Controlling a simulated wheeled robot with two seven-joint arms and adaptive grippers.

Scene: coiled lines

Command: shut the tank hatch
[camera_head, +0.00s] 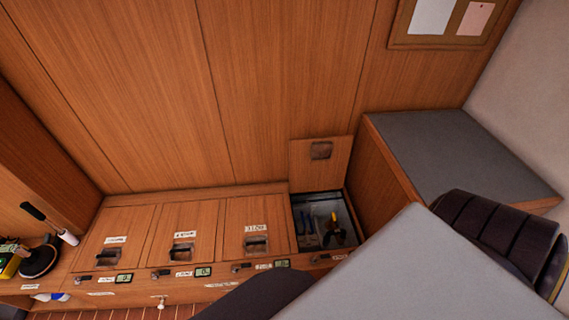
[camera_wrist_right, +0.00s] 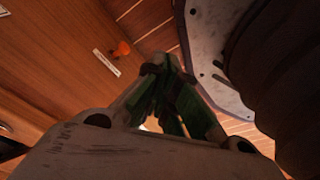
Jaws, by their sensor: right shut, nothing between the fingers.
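A row of wooden hatches runs along the low bench in the head view. The rightmost hatch lid (camera_head: 320,175) stands open, upright against the wall, with a dark recessed handle. The compartment below it (camera_head: 297,238) is open and holds several tools, some with blue or yellow handles. The three hatches to its left, a left one (camera_head: 120,222), a middle one (camera_head: 190,218) and a right one (camera_head: 258,215), lie shut. Their labels are too small to read. My right gripper (camera_wrist_right: 165,70) is shut and empty in the right wrist view, away from any lid. My left gripper is not in view.
A grey surface (camera_head: 410,265) fills the lower right. A grey-topped wooden box (camera_head: 450,150) stands right of the open compartment. An orange knob (camera_wrist_right: 121,49) and a white label (camera_wrist_right: 106,63) show on wood in the wrist view.

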